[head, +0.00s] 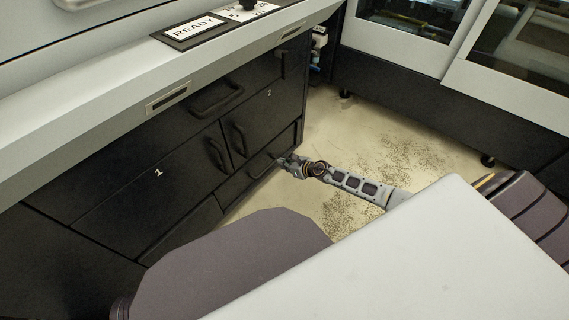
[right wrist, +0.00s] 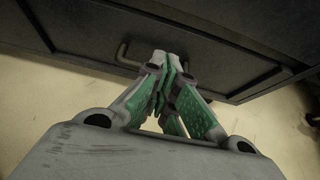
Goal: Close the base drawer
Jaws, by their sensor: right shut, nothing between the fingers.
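The base drawer (head: 258,172) is the low black front at the bottom right of the black cabinet, with a dark bar handle (head: 264,167). Its front looks close to flush with the cabinet; I cannot tell whether a small gap is left. My right gripper (head: 284,161) is at the right part of this front, near the handle. In the right wrist view the gripper (right wrist: 164,62) is shut and empty, its tips against or just before the drawer front (right wrist: 225,68). They hide the middle of the handle (right wrist: 122,55); contact is unclear. My left gripper is not in view.
Above the drawer are black doors with handles (head: 217,153) and an upper handle (head: 216,98). A light counter ledge (head: 110,105) overhangs them. A machine with glass windows (head: 405,40) stands at the back right. The speckled beige floor (head: 340,130) between is free.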

